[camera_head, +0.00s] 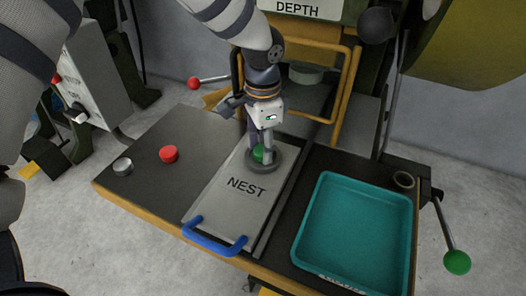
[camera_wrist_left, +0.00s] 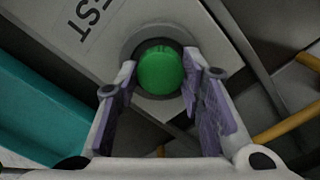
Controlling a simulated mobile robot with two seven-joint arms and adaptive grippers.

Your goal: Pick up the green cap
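The green cap (camera_head: 258,154) sits in a dark round seat (camera_head: 283,157) at the far end of the grey plate (camera_head: 235,200) marked NEST. My left gripper (camera_head: 264,148) points down over it, and its fingers partly hide the cap in the head view. In the left wrist view the cap (camera_wrist_left: 160,70) shows as a round green top just ahead of and between the fingertips of the left gripper (camera_wrist_left: 160,68). The fingers are apart, one on each side. I cannot tell whether either finger touches the cap. My right gripper is in neither view.
A red cap (camera_head: 168,154) and a silver cap (camera_head: 122,166) stand on the bench's left. A blue handle (camera_head: 212,240) fronts the plate. A yellow frame (camera_head: 347,85) stands behind the gripper.

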